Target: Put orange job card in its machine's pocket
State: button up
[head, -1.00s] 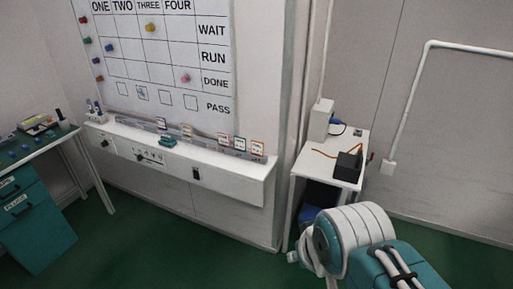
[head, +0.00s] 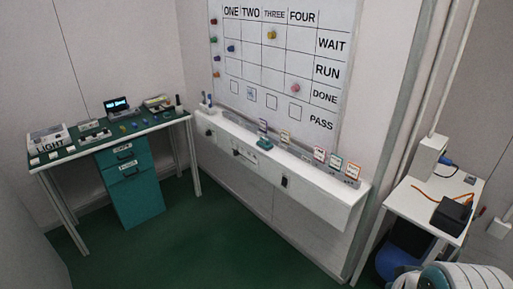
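Several small job cards stand in a row along the white ledge (head: 305,183) under the board. The rightmost card (head: 352,170) looks orange-red. A teal-edged card (head: 335,160) and a reddish card (head: 319,154) stand to its left, and their exact colours are hard to tell. The whiteboard (head: 330,58) has columns ONE to FOUR and rows WAIT, RUN, DONE and PASS. Small outlined squares (head: 270,101) lie in its PASS row; I cannot tell whether they are pockets. My gripper is out of view; only part of my arm shows at the bottom right.
A green-topped bench (head: 105,141) with a teal drawer unit (head: 130,181) stands at the left. A small white table (head: 420,205) with a black box (head: 452,215) and an orange cable stands at the right. The green floor (head: 210,240) between them is clear.

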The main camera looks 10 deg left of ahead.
aim_at(328, 193)
jog(key=i+l, duration=0.15)
jog(key=i, duration=0.75)
jog(key=i+l, duration=0.1)
jog(key=i, duration=0.75)
